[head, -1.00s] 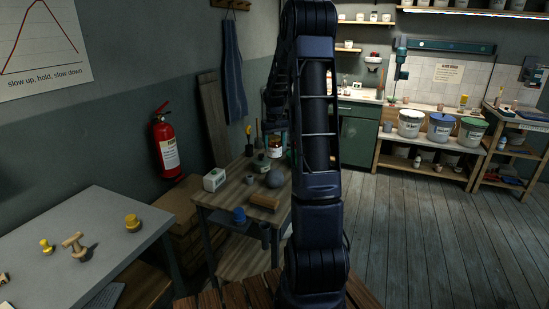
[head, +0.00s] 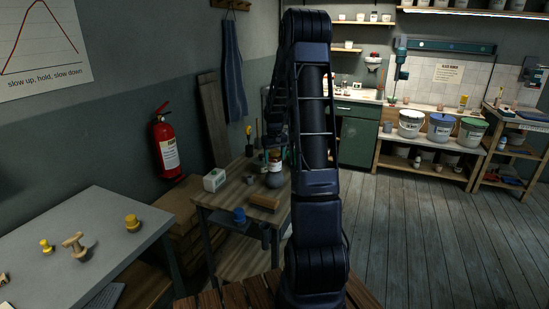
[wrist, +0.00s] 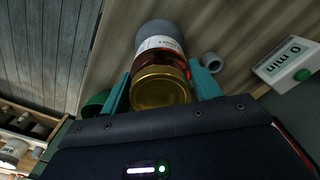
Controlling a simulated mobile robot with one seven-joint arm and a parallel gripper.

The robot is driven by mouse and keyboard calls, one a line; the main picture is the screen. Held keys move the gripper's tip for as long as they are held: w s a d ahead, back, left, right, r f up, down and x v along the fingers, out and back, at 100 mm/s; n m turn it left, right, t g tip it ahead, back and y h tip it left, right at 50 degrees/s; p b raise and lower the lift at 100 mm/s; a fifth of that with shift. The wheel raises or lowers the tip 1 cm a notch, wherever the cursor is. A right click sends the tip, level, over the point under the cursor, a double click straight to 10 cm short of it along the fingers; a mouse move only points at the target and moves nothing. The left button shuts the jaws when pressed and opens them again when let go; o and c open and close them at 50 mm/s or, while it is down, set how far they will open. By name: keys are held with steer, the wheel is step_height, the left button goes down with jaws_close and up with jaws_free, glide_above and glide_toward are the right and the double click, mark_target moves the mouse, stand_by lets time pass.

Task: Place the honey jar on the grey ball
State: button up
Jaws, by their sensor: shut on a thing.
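The honey jar (head: 275,157) has a gold lid, dark amber contents and a white label. It also shows in the wrist view (wrist: 161,88), between the two teal fingers of my gripper (wrist: 163,90), which is shut on it. The grey ball (head: 274,181) is on the wooden bench; in the head view the jar appears right above it. In the wrist view the ball (wrist: 159,32) shows just beyond the jar's base, partly hidden by it. I cannot tell whether jar and ball touch.
My arm hides the bench's right side.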

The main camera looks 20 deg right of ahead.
steer(key=shift+f, duration=0.1)
steer(key=o, duration=1.4)
steer(key=shift+c, duration=0.2)
